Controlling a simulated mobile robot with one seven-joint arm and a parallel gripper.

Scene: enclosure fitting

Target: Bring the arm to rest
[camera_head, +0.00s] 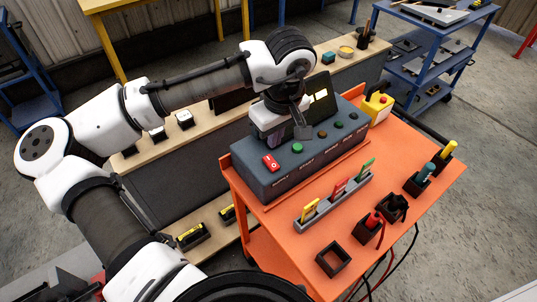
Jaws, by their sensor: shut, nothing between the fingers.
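My arm reaches from the lower left up and over to the grey control enclosure (262,178) on the orange bench. My gripper (303,131) points down just above the enclosure's top panel. Its fingers are together with nothing seen between them. I cannot tell whether the fingertips touch the panel. My wrist hides part of the panel's back left.
A wooden shelf stands behind; a blue cart (437,50) stands back right.

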